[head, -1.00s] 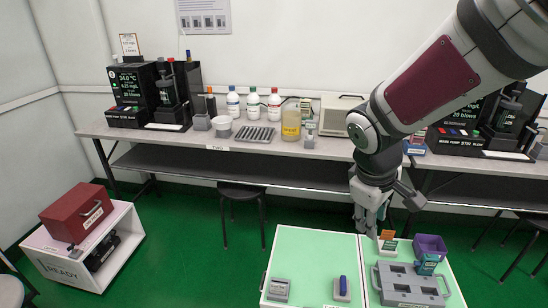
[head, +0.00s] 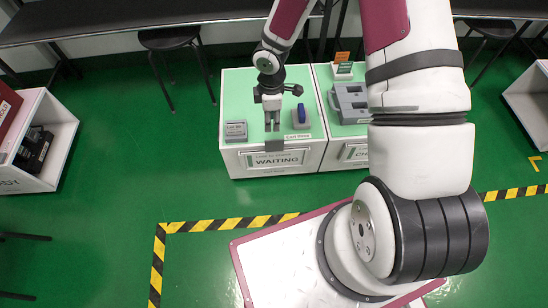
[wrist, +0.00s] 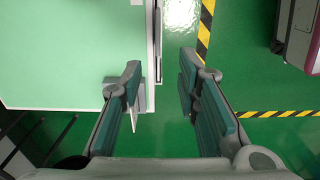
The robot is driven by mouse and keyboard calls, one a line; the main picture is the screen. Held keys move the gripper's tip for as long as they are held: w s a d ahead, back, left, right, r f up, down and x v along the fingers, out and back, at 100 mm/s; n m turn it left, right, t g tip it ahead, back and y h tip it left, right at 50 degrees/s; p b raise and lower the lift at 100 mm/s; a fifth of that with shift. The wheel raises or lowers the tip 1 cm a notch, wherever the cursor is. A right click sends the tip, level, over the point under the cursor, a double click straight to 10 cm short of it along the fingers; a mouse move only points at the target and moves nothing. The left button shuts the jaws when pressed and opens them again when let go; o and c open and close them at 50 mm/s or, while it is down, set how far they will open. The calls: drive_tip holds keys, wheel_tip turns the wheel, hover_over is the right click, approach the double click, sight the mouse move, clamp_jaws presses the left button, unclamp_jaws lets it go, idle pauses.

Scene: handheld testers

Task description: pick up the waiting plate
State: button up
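The waiting plate (head: 278,161) is a pale framed sign lettered "WAITING" on the front face of the left white bench (head: 240,166) with a green top. In the wrist view a thin dark and white strip (wrist: 158,40) runs along that bench's front edge; it may be the plate seen edge-on. My gripper (head: 272,127) points down near the middle of the front edge, above the sign. A dark grey patch below it covers part of the sign; I cannot tell what it is. In the wrist view my gripper (wrist: 160,88) is open, with nothing held between its fingers.
A grey box (head: 235,130) and a blue-and-grey device (head: 301,117) stand on the left bench. Green floor and striped tape (head: 205,225) lie in front. My base is close by.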

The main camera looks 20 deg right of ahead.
sight(274, 141)
wheel_tip(274, 141, down, 8)
drive_tip(key=b, duration=0.3)
drive_tip(key=shift+r, duration=0.15)
drive_tip(key=shift+d+f+b, duration=0.15)
drive_tip(key=shift+f+b, duration=0.4)
drive_tip(key=shift+f, duration=0.35)
drive_tip(key=shift+d+f+b, duration=0.2)
drive_tip(key=shift+f+b, duration=0.3)
drive_tip(key=shift+f, duration=0.4)
drive_tip(key=shift+d+f+b, duration=0.15)
drive_tip(key=shift+f+b, duration=0.4)
drive_tip(key=shift+f, duration=0.35)
drive_tip(key=shift+r, duration=0.1)
clamp_jaws()
